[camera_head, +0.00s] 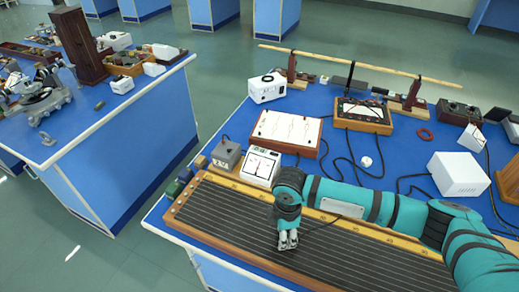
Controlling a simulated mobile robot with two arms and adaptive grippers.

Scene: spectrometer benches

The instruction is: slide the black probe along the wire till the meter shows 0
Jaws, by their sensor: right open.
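A long wooden board (222,221) with pale wires running along its dark top lies along the front edge of the bench. My right gripper (288,243) points down over the left-middle part of the board. Its fingers are open. I cannot make out the black probe; a thin dark lead (322,226) runs from beside the gripper toward the right, and the fingers may hide the probe. A white-faced meter (262,167) stands behind the board at the left; its reading is too small to tell. Another meter in a wooden case (363,113) stands further back. My left gripper is not in view.
A grey box (226,155) and small coloured blocks stand at the board's left end. A wooden-edged white panel (286,131), a white box (458,174) and black cables lie behind my arm. An aisle separates this bench from a cluttered blue bench (140,130) at left.

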